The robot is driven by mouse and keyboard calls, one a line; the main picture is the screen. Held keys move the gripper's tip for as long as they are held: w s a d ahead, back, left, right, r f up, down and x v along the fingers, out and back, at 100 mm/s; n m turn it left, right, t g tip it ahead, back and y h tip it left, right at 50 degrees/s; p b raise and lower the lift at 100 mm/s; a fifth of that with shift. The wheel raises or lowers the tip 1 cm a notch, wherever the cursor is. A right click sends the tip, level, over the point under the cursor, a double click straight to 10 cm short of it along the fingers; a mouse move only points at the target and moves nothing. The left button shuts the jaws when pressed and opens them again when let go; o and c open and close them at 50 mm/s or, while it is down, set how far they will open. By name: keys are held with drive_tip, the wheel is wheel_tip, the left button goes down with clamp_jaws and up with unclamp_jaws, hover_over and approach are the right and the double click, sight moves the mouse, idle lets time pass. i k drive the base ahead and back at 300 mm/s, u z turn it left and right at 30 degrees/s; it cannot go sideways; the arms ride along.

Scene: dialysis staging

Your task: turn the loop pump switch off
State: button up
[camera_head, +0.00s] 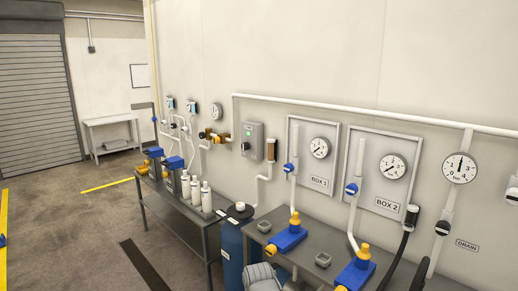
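A grey control box (252,141) is mounted on the far wall, left of the BOX 1 panel. It has a small green light on its upper face and a dark knob (245,146) at its lower left. It looks like the pump switch box, but I cannot read a label or tell the knob's setting. My gripper is not clearly in view. A rounded light grey part at the bottom edge looks like my own arm, and no fingers show there.
A grey bench (205,216) with white bottles (206,196) stands below the box. A blue cylinder (234,250) stands beside it. A nearer table (325,276) holds blue and yellow fittings (289,238). White pipes and gauges line the wall. Open floor lies at left.

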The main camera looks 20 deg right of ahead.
sight(245, 147)
drive_tip(key=z, duration=0.3)
drive_tip(key=i, duration=1)
drive_tip(key=u, duration=0.05)
